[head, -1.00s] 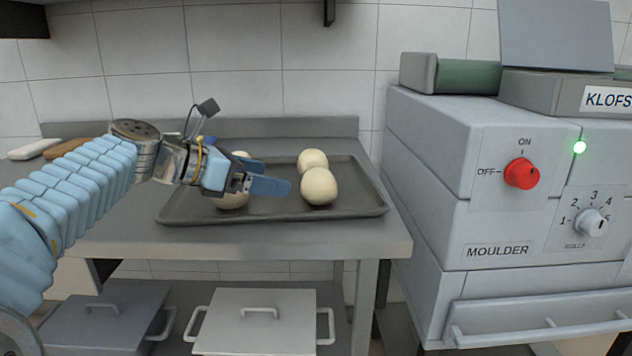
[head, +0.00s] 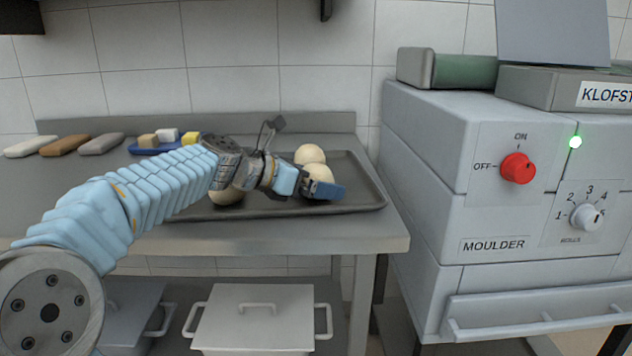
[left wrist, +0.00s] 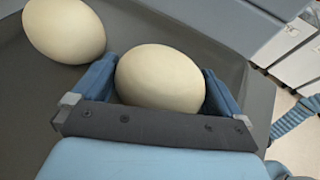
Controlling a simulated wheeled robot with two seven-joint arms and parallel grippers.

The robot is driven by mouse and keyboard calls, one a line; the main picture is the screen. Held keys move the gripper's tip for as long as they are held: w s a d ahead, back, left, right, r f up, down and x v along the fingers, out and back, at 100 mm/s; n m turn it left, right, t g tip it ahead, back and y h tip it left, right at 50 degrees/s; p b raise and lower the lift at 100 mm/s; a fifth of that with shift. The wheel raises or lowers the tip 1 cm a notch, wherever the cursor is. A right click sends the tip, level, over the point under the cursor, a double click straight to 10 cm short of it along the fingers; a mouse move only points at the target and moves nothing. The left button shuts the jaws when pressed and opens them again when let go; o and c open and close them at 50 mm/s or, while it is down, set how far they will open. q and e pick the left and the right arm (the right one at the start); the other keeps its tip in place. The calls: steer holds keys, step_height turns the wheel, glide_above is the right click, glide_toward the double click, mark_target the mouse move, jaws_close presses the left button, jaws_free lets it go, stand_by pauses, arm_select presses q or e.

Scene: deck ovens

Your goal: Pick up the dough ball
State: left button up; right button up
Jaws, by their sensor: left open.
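Pale dough balls rest on a dark tray (head: 362,200) on the steel table. The front right dough ball (head: 320,175) is partly hidden behind my left gripper (head: 322,188) in the head view. In the left wrist view this dough ball (left wrist: 160,78) sits between the two blue fingers of my open left gripper (left wrist: 160,88), with a finger on each side. A second dough ball (head: 309,154) lies just behind it and also shows at upper left in the left wrist view (left wrist: 64,30). Another dough ball (head: 226,194) lies to the left, mostly behind my arm. My right gripper is out of view.
The grey moulder (head: 470,200) stands close to the right of the table. Several bars (head: 62,145) and a blue dish with small blocks (head: 150,149) lie at the back left. A lidded white container (head: 262,318) is below. The tray's right end is clear.

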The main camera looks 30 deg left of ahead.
mark_target(317, 166)
arm_select(q)
steer(key=shift+c, duration=0.2)
steer(key=c, duration=0.8)
steer(key=shift+r, duration=0.55)
step_height(317, 166, up, 3)
steer(key=shift+f+p, duration=0.15)
steer(key=shift+p, duration=0.5)
steer(key=s+d+r, duration=0.2)
steer(key=d+r, duration=0.1)
steer(key=d, duration=0.1)
steer(key=s+d+r+p, duration=0.1)
steer(key=s+d+r, duration=0.5)
steer(key=d, duration=0.1)
steer(key=shift+d+r+p, duration=0.1)
steer(key=shift+d+p, duration=0.2)
steer(key=shift+p, duration=0.05)
steer(key=shift+w, duration=0.1)
